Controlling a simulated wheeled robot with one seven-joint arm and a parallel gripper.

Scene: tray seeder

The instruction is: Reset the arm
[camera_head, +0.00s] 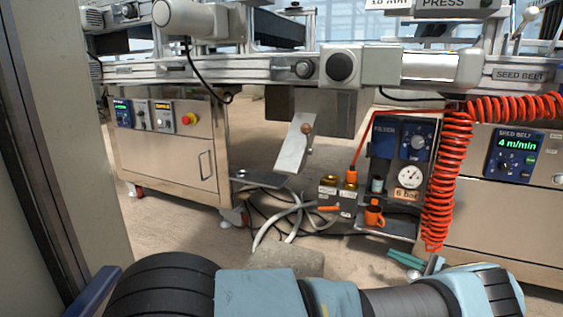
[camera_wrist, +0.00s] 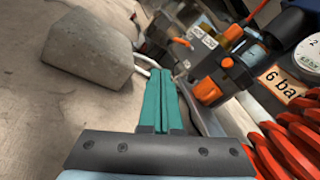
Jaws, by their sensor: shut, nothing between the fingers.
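My gripper (camera_wrist: 161,78) shows in the wrist view with its two teal fingers side by side, shut and empty. In the head view its teal fingertips (camera_head: 402,258) show low, right of the middle, just below the hanging red coiled hose. My arm lies across the bottom of the head view. The fingers point toward the air-supply panel and the floor area beside it, and look apart from anything.
A grey stone-like block (camera_wrist: 88,50) sits on the floor, also in the head view (camera_head: 287,258). The red coiled hose (camera_head: 450,175) hangs close to my gripper. A pressure gauge (camera_head: 411,176) and orange valve (camera_head: 374,215) are near. Hoses (camera_head: 290,215) lie on the floor.

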